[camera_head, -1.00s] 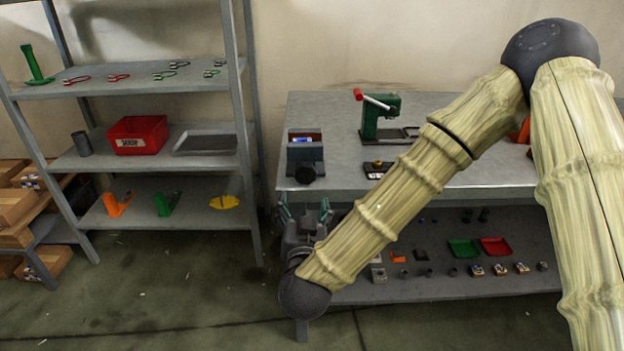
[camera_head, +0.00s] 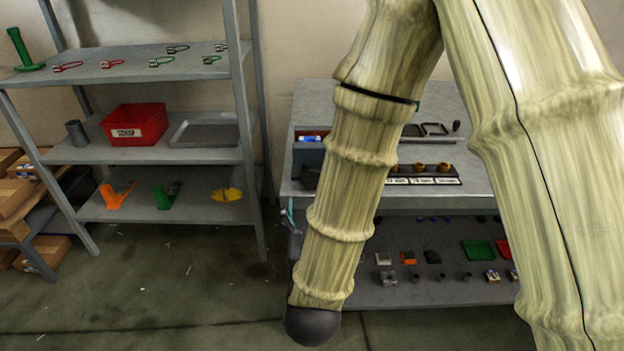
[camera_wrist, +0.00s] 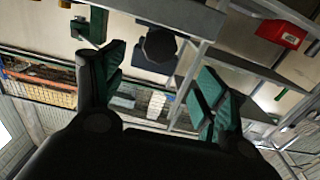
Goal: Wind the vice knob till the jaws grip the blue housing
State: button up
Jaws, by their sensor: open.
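The grey vice (camera_head: 306,165) stands at the table's left front corner in the head view, partly behind my arm. The blue housing (camera_head: 309,138) shows at its top, between the jaws; I cannot tell whether they touch it. The dark, many-sided vice knob (camera_wrist: 160,44) shows in the wrist view, with the vice body behind it; in the head view my arm hides it. My gripper (camera_wrist: 157,88) is open and empty, its two green-padded fingers spread on either side below the knob in the picture, apart from it. In the head view the gripper is mostly hidden behind my arm.
The work table (camera_head: 440,105) carries a black labelled strip (camera_head: 425,181) with several brown pieces. Its lower shelf (camera_head: 440,293) holds small parts and trays. A metal rack (camera_head: 160,155) with a red bin (camera_head: 137,125) stands left. The floor between rack and table is clear.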

jog(key=w+b, duration=0.1)
jog(key=w, duration=0.9)
jog(key=shift+w+d+b, duration=0.15)
jog(key=shift+b, duration=0.25)
jog(key=c, duration=1)
